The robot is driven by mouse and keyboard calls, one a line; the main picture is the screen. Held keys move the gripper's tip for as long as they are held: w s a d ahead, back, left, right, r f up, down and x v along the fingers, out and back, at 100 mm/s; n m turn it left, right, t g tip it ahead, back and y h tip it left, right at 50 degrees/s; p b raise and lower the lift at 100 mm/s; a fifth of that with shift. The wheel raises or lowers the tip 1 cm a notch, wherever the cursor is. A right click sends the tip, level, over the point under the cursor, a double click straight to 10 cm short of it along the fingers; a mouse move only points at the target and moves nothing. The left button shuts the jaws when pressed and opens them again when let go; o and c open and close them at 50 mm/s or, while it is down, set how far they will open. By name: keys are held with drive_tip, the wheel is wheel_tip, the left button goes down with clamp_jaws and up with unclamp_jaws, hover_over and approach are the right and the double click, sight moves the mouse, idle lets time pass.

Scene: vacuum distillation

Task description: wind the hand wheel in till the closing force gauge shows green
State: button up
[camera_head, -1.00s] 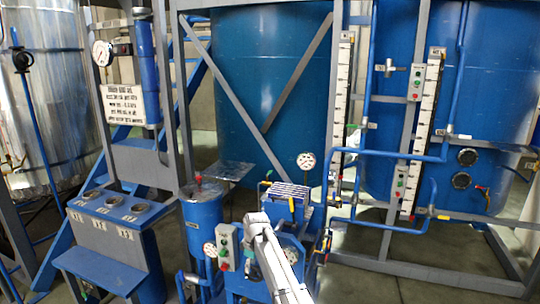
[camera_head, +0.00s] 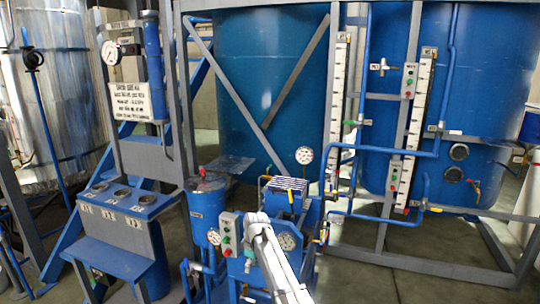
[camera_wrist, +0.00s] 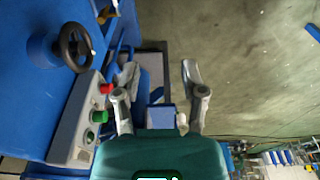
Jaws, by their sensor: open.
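A small black hand wheel (camera_wrist: 76,47) stands on a blue surface at the upper left of the wrist view. My gripper (camera_wrist: 160,76) is open and empty, its two fingers apart, to the right of the wheel and not touching it. In the head view my white arm reaches over the blue machine, and its gripper end cannot be made out. A round white gauge (camera_head: 304,155) stands above the machine and another dial (camera_head: 287,241) sits beside my arm. I cannot tell which is the closing force gauge, and no green reading is legible.
A grey button box (camera_wrist: 78,125) with red and green buttons lies close to my left finger; it also shows in the head view (camera_head: 230,236). Blue pipes (camera_head: 385,215) and frames crowd the right. Open floor fills the wrist view's upper right.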

drive_tip(key=s+d+f+m+h+b, duration=0.1)
drive_tip(key=s+d+f+m+b, duration=0.3)
drive_tip(key=s+d, duration=0.45)
drive_tip(key=s+d+f+m+b, duration=0.3)
drive_tip(key=s+d+m, duration=0.2)
drive_tip(key=s+d, duration=0.4)
drive_tip(key=s+d+f+m+h+b, duration=0.1)
drive_tip(key=s+d+f+m+b, duration=0.2)
drive_tip(key=s+d+m, duration=0.5)
wheel_tip(320, 180, up, 17)
drive_tip(key=s+a+n+p, duration=0.1)
drive_tip(key=n+p, duration=0.2)
drive_tip(key=p, duration=1.3)
drive_tip(key=shift+a+f+g+p, duration=0.15)
drive_tip(key=shift+a+g+p, duration=0.15)
drive_tip(key=shift+p, duration=0.1)
